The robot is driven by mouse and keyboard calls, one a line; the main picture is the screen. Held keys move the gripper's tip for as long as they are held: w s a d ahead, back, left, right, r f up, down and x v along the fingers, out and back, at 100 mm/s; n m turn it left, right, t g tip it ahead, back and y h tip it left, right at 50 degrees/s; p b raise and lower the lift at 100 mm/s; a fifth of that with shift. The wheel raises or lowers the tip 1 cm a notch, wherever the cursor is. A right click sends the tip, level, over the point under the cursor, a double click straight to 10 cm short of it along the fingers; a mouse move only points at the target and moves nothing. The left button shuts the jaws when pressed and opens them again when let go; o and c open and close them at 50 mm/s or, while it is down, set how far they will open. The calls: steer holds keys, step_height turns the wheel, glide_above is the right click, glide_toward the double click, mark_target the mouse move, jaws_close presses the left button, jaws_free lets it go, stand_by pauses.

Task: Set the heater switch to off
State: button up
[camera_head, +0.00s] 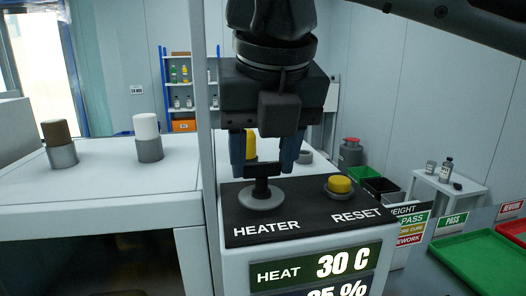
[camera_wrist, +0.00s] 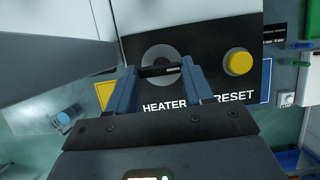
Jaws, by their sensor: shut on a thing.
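The heater switch is a dark knob on a round grey base (camera_head: 262,195), on the black panel (camera_head: 300,226) above the word HEATER. My gripper (camera_head: 266,168) comes down from above with its blue fingers on both sides of the knob's dark bar, shut on it. In the wrist view the switch base (camera_wrist: 160,55) shows behind the dark bar (camera_wrist: 160,70), which lies between the two fingertips. The bar runs across from finger to finger. The switch's own position marks, if any, are hidden.
A yellow reset button (camera_head: 340,185) sits right of the switch, close to my gripper. Below is a display (camera_head: 315,268) reading HEAT 30 C. A grey post (camera_head: 203,120) stands just left. Green (camera_head: 470,262) and red trays lie at the far right.

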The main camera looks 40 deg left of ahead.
steer(key=c, duration=0.3)
steer(key=shift+c, duration=0.2)
steer(key=shift+f+n+b, duration=0.1)
steer(key=shift+n+b, duration=0.3)
steer(key=shift+b, duration=0.1)
steer(key=shift+w+n+g+y+b, duration=0.15)
steer(key=shift+n+g+y+b, duration=0.25)
steer(key=shift+n+b, duration=0.55)
steer(key=n, duration=0.2)
steer(key=n+g+b, duration=0.1)
steer(key=n, duration=0.1)
steer(key=shift+w+d+n+g, duration=0.1)
steer(key=shift+w+n+g, duration=0.1)
steer(key=shift+n+g, duration=0.1)
steer(key=n+g, duration=0.1)
steer(key=n, duration=0.1)
steer(key=n+p, duration=0.1)
steer(key=n, duration=0.1)
steer(key=n+g+p, duration=0.1)
steer(key=n, duration=0.1)
steer(key=shift+w+r+g, duration=0.25)
steer(key=shift+g, duration=0.05)
steer(key=n+g+h+p, duration=0.1)
steer(key=n, duration=0.3)
steer(key=shift+w+f+p, duration=0.1)
steer(key=shift+p, duration=0.2)
steer(key=shift+n, duration=0.35)
steer(key=o, duration=1)
